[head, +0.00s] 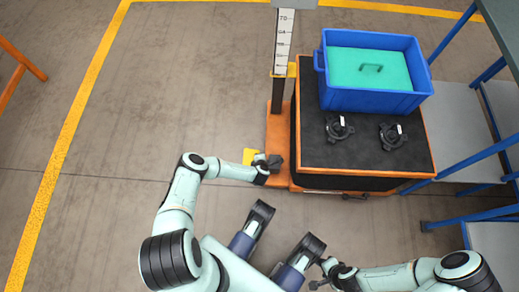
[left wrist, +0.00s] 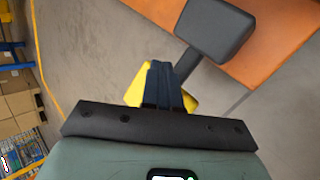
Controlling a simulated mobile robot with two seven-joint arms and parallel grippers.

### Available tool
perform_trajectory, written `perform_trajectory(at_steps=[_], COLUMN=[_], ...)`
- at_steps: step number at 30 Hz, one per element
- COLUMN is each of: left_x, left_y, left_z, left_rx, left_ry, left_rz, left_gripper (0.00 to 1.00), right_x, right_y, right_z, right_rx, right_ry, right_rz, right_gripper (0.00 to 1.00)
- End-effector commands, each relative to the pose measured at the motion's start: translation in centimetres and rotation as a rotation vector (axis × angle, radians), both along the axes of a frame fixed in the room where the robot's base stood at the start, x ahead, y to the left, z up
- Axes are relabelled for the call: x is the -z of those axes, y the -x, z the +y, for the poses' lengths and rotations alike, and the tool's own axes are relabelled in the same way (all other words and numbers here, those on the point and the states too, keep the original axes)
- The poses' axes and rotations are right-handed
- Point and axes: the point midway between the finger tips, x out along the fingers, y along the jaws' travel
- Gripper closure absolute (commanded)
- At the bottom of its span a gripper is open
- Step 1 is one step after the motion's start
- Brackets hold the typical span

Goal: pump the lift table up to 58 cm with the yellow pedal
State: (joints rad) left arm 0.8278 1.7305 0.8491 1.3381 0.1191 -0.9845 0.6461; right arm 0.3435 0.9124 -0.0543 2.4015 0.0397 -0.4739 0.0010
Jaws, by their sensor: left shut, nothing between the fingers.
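The lift table (head: 310,155) has a black top with an orange edge. The yellow pedal (head: 249,156) is at its left front side; in the left wrist view the yellow pedal (left wrist: 134,92) shows on both sides of my fingers. My left gripper (head: 266,168) is shut and empty, right over or against the pedal; I cannot tell if they touch. In the left wrist view its fingertips (left wrist: 163,68) hide the pedal's middle. A dark grey pad (left wrist: 215,30) is just beyond. My right gripper (head: 322,274) is low at right, away from the table; its jaws are too small to judge.
A blue crate (head: 372,103) and two black handwheels (head: 338,129) (head: 392,136) sit on the table. Blue-framed shelving (head: 463,135) stands at right.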

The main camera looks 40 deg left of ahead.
Motion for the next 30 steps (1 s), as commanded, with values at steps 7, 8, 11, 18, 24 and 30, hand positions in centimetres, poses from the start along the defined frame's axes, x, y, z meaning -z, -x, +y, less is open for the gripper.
perform_trajectory(at_steps=[7, 8, 11, 18, 24, 30], left_x=[0.00, 0.00, 0.00, 0.16, 0.78, 0.78], left_y=[0.00, 0.00, 0.00, 0.02, 0.14, 0.15], left_z=[0.00, 0.00, 0.00, 0.06, 0.29, 0.29], left_rx=[0.000, 0.000, 0.000, 0.001, 0.000, 0.000], left_ry=[0.000, 0.000, 0.000, -0.001, -0.002, -0.001], left_rz=[0.000, 0.000, 0.000, 0.000, 0.000, -0.001], left_gripper=[1.00, 1.00, 1.00, 1.00, 1.00, 1.00], right_x=[0.00, 0.00, 0.00, 0.09, 0.40, 0.37], right_y=[0.01, 0.01, 0.01, -0.01, -0.05, -0.05], right_z=[0.00, 0.00, 0.00, 0.00, 0.00, 0.01], right_rx=[0.000, 0.000, 0.000, 0.000, 0.000, 0.000], right_ry=[0.000, 0.000, 0.000, 0.000, 0.000, 0.000], right_rz=[0.000, 0.000, 0.000, 0.000, 0.001, 0.001], right_gripper=[0.55, 0.55, 0.55, 0.55, 0.55, 0.55])
